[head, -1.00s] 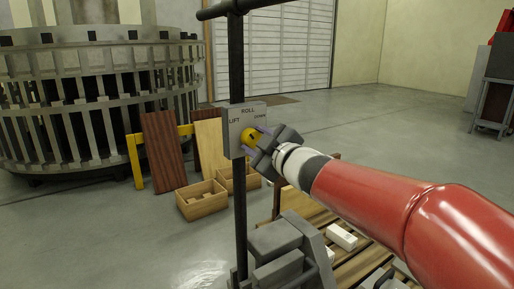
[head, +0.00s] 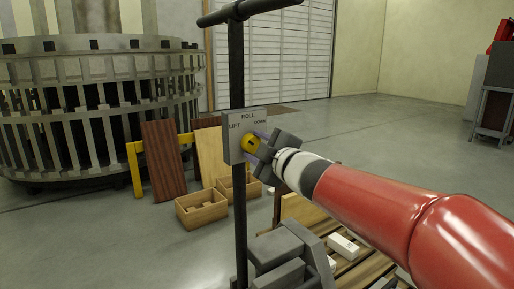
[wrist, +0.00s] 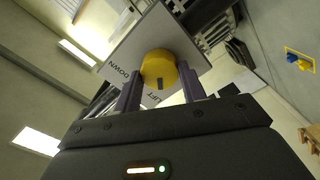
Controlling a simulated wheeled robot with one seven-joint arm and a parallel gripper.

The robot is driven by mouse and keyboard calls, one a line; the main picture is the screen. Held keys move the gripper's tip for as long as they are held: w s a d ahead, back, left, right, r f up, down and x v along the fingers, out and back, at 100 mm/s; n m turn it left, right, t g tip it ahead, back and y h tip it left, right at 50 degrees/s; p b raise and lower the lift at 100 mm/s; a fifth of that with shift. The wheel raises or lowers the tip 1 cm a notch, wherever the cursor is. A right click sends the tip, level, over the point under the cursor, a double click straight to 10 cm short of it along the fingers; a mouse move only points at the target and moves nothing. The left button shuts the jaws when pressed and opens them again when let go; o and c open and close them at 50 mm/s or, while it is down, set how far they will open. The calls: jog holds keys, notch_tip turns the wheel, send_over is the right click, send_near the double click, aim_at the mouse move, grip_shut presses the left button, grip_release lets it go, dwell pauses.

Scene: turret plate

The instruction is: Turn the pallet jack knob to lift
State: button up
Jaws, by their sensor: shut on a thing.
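The yellow knob (head: 247,143) is on the grey control panel (head: 232,150), fixed to the pallet jack's dark upright post (head: 240,215). The panel carries the words LIFT at left, ROLL at top and DOWN at right. My gripper (head: 257,145) reaches in from the right and is shut on the knob. In the wrist view, the knob (wrist: 158,66) sits between the two purple-grey fingers (wrist: 158,84). A dark mark shows on its face, at the side towards the LIFT lettering. The ROLL label is hidden there.
The pallet jack's grey body (head: 283,250) and a wooden pallet (head: 362,268) with white blocks are below my arm. Wooden boxes (head: 202,208) and leaning boards (head: 165,160) stand behind left. A large slatted ring structure (head: 90,110) fills the far left. Open floor lies beyond.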

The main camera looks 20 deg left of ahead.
jog(key=o, duration=1)
jog(key=v, duration=0.8)
jog(key=shift+f+p, duration=0.1)
jog(key=shift+p, duration=0.2)
